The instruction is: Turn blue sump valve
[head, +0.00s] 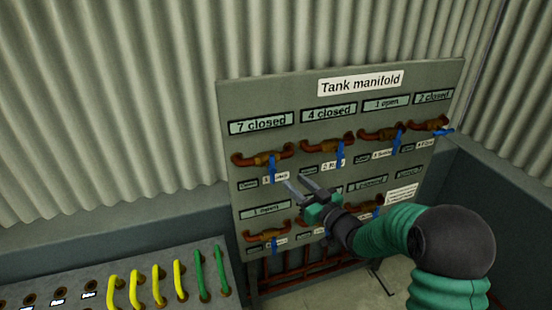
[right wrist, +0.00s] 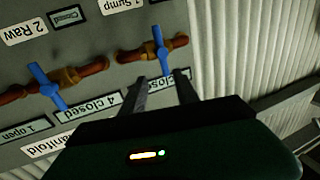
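The tank manifold panel (head: 345,85) stands ahead in the head view. Its upper-left valve has a brown pipe and a blue handle (head: 273,168) pointing down, under a sign reading "7 closed" (head: 262,123). In the right wrist view, seen upside down, this blue handle (right wrist: 158,38) is beside a label reading "1 Sump" (right wrist: 125,4). My right gripper (head: 297,185) is open and empty, just below and right of that handle in the head view. Its two fingers (right wrist: 164,84) also show in the right wrist view, apart from the handle. My left gripper is not in view.
The neighbouring valve, labelled "2 Raw" (right wrist: 25,28), has a blue handle (head: 340,154) close to the right of my gripper. Further blue-handled valves fill the panel. A patch board (head: 215,250) with yellow and green cables is at lower left. My arm hides part of the lower row.

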